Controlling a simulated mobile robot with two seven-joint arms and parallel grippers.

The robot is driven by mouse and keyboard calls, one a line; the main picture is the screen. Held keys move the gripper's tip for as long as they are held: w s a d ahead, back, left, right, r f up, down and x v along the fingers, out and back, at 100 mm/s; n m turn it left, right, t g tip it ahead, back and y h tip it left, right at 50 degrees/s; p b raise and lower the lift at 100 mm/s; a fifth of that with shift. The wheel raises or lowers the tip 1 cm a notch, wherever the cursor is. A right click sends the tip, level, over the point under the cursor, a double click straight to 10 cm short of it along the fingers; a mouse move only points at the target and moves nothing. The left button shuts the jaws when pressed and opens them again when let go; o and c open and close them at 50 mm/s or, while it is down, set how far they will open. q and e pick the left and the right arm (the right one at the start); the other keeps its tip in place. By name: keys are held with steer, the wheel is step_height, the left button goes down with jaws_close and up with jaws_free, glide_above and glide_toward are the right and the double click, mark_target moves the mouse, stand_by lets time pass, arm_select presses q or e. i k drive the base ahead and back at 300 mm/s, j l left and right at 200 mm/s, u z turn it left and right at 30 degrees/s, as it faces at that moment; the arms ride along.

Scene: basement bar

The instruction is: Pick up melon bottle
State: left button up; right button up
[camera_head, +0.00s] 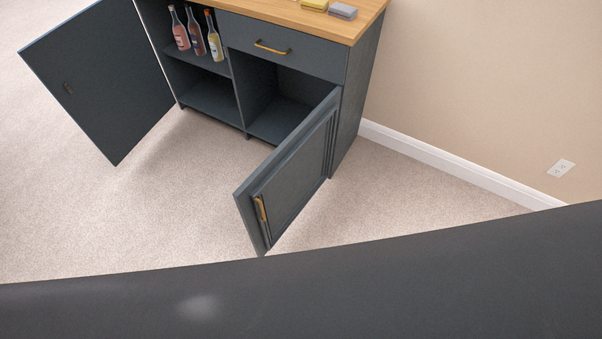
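Three bottles stand upright side by side on the upper shelf inside the open cabinet (358,115) in the head view. The left bottle (180,32) is pink. The middle bottle (196,34) has a pinkish-orange label and a dark body. The right bottle (215,42) is pale yellow. The labels are too small to read, so I cannot tell which is the melon bottle. Neither of my grippers shows in this view.
The left cabinet door (100,80) stands wide open, and the lower right door (295,175) juts out over the carpet. A drawer (285,48) is closed. Small boxes (342,11) lie on the wooden top (275,13). Carpet (180,200) before the cabinet is clear.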

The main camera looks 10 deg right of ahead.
mark_target(214, 41)
steer(key=i+j+z, duration=0.25)
steer(key=j, duration=1.3)
steer(key=i+j+z, duration=0.25)
steer(key=j, duration=1.35)
steer(key=i+j+z, duration=0.25)
steer(key=j, duration=1.35)
steer(key=k, duration=0.1)
